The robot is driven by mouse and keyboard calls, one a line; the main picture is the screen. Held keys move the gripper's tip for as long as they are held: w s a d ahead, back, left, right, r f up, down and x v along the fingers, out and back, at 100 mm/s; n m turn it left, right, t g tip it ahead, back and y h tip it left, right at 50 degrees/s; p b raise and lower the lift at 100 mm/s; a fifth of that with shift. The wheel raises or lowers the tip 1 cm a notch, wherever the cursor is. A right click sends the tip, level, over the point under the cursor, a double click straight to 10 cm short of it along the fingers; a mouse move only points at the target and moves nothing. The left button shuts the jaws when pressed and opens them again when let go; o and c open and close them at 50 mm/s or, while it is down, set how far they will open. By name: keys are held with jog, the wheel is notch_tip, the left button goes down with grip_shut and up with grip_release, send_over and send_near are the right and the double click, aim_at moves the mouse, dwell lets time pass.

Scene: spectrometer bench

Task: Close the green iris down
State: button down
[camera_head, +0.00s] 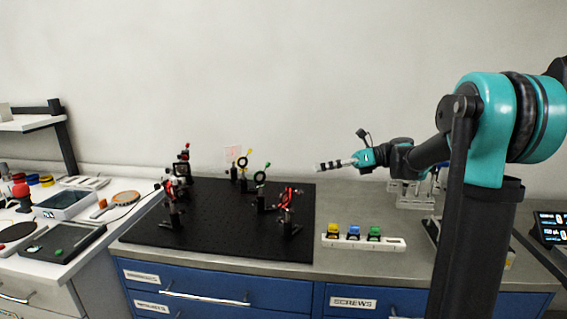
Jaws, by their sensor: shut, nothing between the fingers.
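The green iris (260,177) is a dark ring on a post, standing on the black breadboard (225,235). Its small green lever (267,165) sticks up and to the right of the ring. The size of its opening is too small to tell. My gripper (318,167) is shut and empty. It is in the air to the right of the green iris, pointing left, clearly apart from it in the picture.
A yellow-lever iris (243,161) stands just left of the green one. Red-and-black mounts (287,198) stand in front to the right, and more mounts (172,188) at the left. A white strip (392,243) holds yellow, blue and green pieces.

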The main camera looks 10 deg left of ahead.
dwell(0.3)
jog(key=a, duration=1.3)
jog(key=shift+s+f, duration=0.15)
jog(key=shift+s, duration=0.25)
jog(key=shift+s+a+r+n+t+h, duration=0.3)
jog(key=shift+r+n+h, duration=0.25)
jog(key=shift+h, duration=0.35)
jog(key=s+a+r+n+t+h, duration=0.2)
jog(key=s+a+n+t+h, duration=0.1)
jog(key=h, duration=0.5)
jog(key=s+a+t, duration=0.1)
jog(key=a+t, duration=0.1)
jog(key=shift+s+a+r+t, duration=0.25)
jog(key=shift+t, duration=0.05)
jog(key=shift+r, duration=0.15)
dwell(0.3)
